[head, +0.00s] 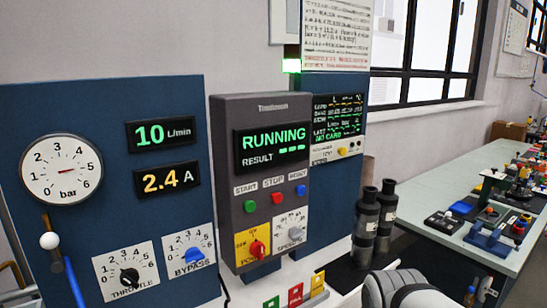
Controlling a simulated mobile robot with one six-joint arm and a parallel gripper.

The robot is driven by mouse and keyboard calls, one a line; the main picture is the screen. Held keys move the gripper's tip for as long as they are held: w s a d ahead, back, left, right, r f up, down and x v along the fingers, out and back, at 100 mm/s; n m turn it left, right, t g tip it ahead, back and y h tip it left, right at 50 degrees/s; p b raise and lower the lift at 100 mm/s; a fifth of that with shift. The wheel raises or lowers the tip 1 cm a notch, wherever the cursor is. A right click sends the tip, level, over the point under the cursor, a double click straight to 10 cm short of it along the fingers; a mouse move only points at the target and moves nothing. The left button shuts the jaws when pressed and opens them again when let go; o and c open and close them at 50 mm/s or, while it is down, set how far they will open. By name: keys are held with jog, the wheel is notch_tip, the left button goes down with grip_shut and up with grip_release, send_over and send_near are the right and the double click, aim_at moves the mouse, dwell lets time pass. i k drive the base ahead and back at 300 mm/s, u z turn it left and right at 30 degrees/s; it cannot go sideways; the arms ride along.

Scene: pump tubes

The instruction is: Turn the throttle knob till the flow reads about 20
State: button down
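The throttle knob (129,276) is a black knob on a white dial plate at the lower left of the blue panel (110,100). Its dial is numbered, but its exact setting is too small to read surely. The flow display (161,134) reads 10 L/min in green. Part of my white arm shows at the bottom edge, right of the middle. My gripper is not in view, so whether it is open or shut does not show.
A blue bypass knob (194,256) is close to the right of the throttle. A pressure gauge (61,169) and a 2.4 A display (164,180) are above. A grey control box (265,110) reads RUNNING. Dark cylinders (366,222) and a cluttered bench (420,210) are at right.

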aim_at(129, 277)
jog(key=u, duration=1.4)
